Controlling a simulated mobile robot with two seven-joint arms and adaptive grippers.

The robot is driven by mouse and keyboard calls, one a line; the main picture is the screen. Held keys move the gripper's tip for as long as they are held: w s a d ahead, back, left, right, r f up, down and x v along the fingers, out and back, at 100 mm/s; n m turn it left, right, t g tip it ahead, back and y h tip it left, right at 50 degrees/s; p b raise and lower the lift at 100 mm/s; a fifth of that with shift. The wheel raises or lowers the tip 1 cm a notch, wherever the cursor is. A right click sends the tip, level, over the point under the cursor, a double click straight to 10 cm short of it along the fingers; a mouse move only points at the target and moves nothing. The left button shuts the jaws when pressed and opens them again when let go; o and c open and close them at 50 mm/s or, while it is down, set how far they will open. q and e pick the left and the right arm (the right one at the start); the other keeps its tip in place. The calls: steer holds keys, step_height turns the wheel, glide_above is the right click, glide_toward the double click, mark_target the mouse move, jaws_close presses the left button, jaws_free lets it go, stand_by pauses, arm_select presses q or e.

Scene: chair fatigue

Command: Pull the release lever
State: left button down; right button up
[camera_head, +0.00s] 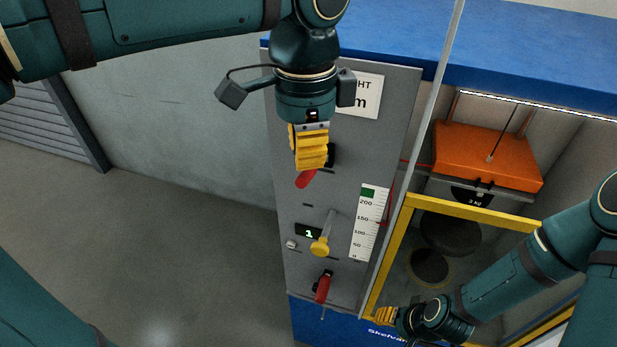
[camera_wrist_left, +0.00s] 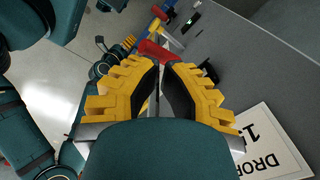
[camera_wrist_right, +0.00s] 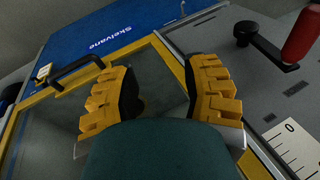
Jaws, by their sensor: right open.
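A grey control panel (camera_head: 290,215) carries an upper red lever (camera_head: 305,180), a lever with a yellow knob (camera_head: 320,248) and a lower red lever (camera_head: 322,288). No label shows which is the release lever. My left gripper (camera_head: 312,160) is at the upper red lever, covering part of it. In the left wrist view, its fingertips (camera_wrist_left: 166,66) are close together at the red handle (camera_wrist_left: 152,50); whether they grip it is unclear. My right gripper (camera_head: 384,316) is open and empty near the yellow frame's lower left corner. A red lever (camera_wrist_right: 302,35) shows beyond it in the right wrist view.
A black door handle (camera_wrist_right: 75,70) shows in the right wrist view. A white ruler scale (camera_head: 369,222) is on the panel. The floor at left is clear.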

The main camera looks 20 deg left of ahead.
mark_target(305, 172)
arm_select(q)
steer(key=shift+f+b, duration=1.7)
steer(key=shift+f, duration=0.95)
steer(key=shift+s+r+p, duration=0.3)
steer(key=shift+r+p, duration=0.25)
steer(key=shift+p, duration=0.1)
steer(key=r+p, duration=0.1)
steer(key=r, duration=0.1)
steer(key=s+r+p, duration=0.1)
steer(key=r+p, duration=0.3)
steer(key=shift+s+r, duration=0.15)
steer(key=shift+s, duration=0.1)
